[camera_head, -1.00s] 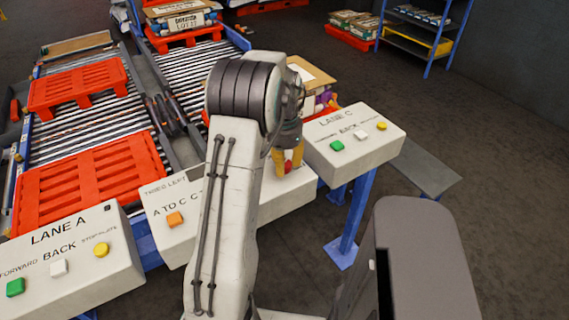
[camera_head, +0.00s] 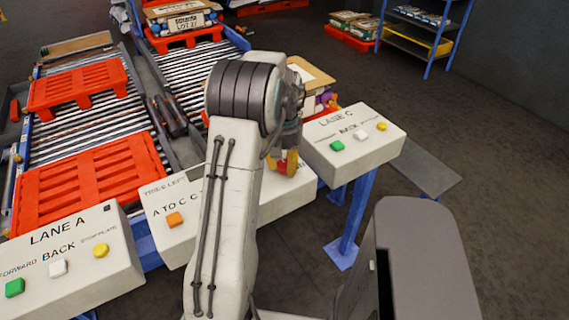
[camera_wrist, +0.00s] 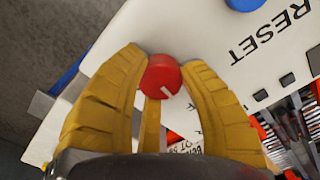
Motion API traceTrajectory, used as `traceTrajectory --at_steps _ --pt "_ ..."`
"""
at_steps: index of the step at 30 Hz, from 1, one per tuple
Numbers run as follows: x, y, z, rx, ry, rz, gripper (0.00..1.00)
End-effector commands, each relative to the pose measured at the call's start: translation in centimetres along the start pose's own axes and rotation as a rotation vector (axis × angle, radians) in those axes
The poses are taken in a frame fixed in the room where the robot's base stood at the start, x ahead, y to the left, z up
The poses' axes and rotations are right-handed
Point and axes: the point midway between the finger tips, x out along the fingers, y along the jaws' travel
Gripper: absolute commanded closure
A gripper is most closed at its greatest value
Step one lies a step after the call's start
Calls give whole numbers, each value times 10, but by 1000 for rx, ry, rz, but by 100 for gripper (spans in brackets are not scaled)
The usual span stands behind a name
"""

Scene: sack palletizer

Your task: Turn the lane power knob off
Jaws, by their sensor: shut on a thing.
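The red power knob (camera_wrist: 163,76) shows in the wrist view between the yellow fingertips of my gripper (camera_wrist: 160,72). A white pointer line is on its face, slanting toward the lower right. The fingers touch or nearly touch it on both sides, and the gripper is shut on it. In the head view my gripper (camera_head: 284,163) is at the middle white control box (camera_head: 285,192), with a little red of the knob showing between the fingers. The arm hides part of this box and its lettering.
The lane A box (camera_head: 70,262) is at the lower left and the lane C box (camera_head: 355,143) at the right, both with several buttons. A blue button (camera_wrist: 246,3) by RESET lies near my fingers. Roller lanes with red pallets (camera_head: 88,180) stand behind.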

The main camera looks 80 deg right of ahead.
Motion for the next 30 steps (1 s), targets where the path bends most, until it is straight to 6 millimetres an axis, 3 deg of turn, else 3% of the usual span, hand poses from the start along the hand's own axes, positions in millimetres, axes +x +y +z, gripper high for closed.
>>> traceTrajectory --at_steps 9,26,27,30 --pt "3 0 2 -115 -10 -3 94" --pt "3 0 3 -139 -11 -3 95" --pt "3 0 3 -139 -11 -3 59" --pt "3 0 2 -138 -8 -3 50"
